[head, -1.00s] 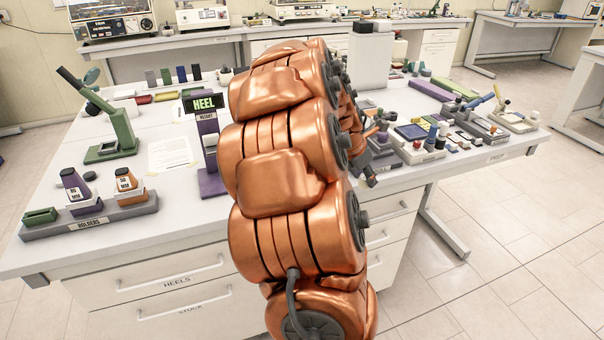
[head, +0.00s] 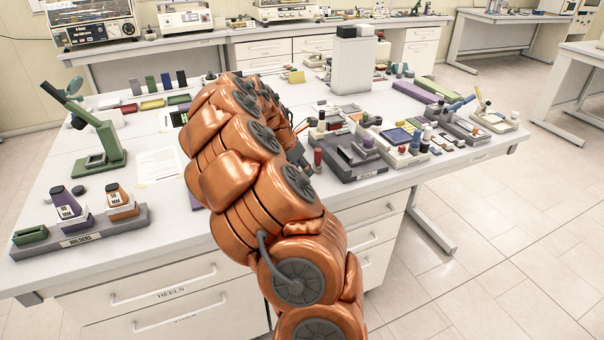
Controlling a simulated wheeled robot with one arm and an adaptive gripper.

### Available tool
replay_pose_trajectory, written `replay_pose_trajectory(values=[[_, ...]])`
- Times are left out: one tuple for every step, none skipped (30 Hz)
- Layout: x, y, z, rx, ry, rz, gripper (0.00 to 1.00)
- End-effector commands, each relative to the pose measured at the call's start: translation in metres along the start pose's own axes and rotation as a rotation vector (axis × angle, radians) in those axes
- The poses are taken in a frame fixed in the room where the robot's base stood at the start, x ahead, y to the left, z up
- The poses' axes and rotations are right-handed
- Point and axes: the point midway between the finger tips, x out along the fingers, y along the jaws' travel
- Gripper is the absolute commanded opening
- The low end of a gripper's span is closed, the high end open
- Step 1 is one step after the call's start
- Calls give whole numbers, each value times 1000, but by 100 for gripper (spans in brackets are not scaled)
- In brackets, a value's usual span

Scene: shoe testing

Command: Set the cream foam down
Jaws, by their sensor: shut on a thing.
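My arm reaches over the white table (head: 60,190) and bends away from the camera. Only a dark part of my gripper (head: 299,153) shows past the arm's right side, left of a grey tray of small parts. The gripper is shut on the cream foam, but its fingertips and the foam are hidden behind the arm. I cannot tell how high they are above the table.
The grey tray (head: 365,172) stands right of the gripper, with more crowded trays beyond. A tall pale box (head: 353,65) stands behind. A green stand (head: 108,150) and a holder rack (head: 80,236) are at left. A paper sheet (head: 158,165) lies left of the arm.

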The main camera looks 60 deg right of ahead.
Motion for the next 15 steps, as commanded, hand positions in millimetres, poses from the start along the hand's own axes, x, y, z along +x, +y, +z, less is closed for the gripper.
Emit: replay_pose_trajectory(values=[[0, 2, 0, 0, 1, -2, 21], [1, 3, -1, 0, 1, -2, 21], [1, 3, -2, 0, 2, -3, 21], [2, 4, -2, 0, 2, -3, 21], [3, 4, -4, -1, 2, -4, 21], [6, 3, -5, -1, 2, -4, 21], [9, 3, -6, -2, 1, -4, 21], [12, 4, -8, -1, 2, -3, 21], [16, 3, -10, -1, 1, -3, 21], [19, 3, -11, -1, 1, -3, 21], [22, 3, -13, -1, 1, -4, 21], [25, 3, -15, -1, 2, -4, 21], [27, 3, -16, 0, 3, -4, 21], [29, 3, -17, 0, 3, -3, 21], [30, 3, -18, 0, 2, -3, 21]])
